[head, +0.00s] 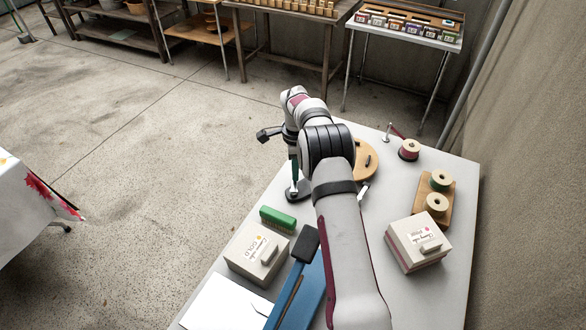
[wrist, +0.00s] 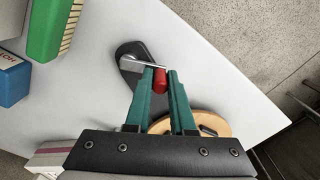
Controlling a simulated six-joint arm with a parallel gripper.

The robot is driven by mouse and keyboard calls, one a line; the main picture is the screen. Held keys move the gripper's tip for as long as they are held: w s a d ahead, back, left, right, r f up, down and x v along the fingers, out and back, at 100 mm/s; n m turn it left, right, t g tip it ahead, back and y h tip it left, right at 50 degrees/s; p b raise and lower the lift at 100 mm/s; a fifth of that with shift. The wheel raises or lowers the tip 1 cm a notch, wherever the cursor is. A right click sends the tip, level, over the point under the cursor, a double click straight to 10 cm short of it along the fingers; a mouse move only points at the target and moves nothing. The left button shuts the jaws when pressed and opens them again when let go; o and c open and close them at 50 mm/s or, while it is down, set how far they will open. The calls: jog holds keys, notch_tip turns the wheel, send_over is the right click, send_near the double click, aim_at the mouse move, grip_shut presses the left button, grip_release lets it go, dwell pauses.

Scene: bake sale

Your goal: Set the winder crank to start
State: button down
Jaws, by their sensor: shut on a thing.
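The winder crank has a red knob (wrist: 160,79) and a thin metal arm (wrist: 140,63) on a dark, rounded base (wrist: 130,52) in the wrist view. My gripper (wrist: 161,76) has its green fingers shut on the red knob. In the head view my gripper (head: 294,187) points down at the dark base (head: 304,194), near the table's left edge, and the knob is hidden. A round wooden disc (head: 368,162) lies to the right, partly behind my arm; it also shows in the wrist view (wrist: 208,123). I see no legible start mark.
A green brush (head: 277,217), a GOLD-labelled box (head: 247,262) and a blue device with a dark lever (head: 313,299) stand in front of the winder. A pink-labelled box (head: 405,249), a wooden spool holder (head: 437,201) and a red spool (head: 409,150) are on the right.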

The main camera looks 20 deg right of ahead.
dwell(0.6)
jog(key=c, duration=0.8)
grip_release()
jog(key=shift+o, duration=0.2)
notch_tip(320, 180, up, 16)
jog(key=shift+s+f, duration=0.1)
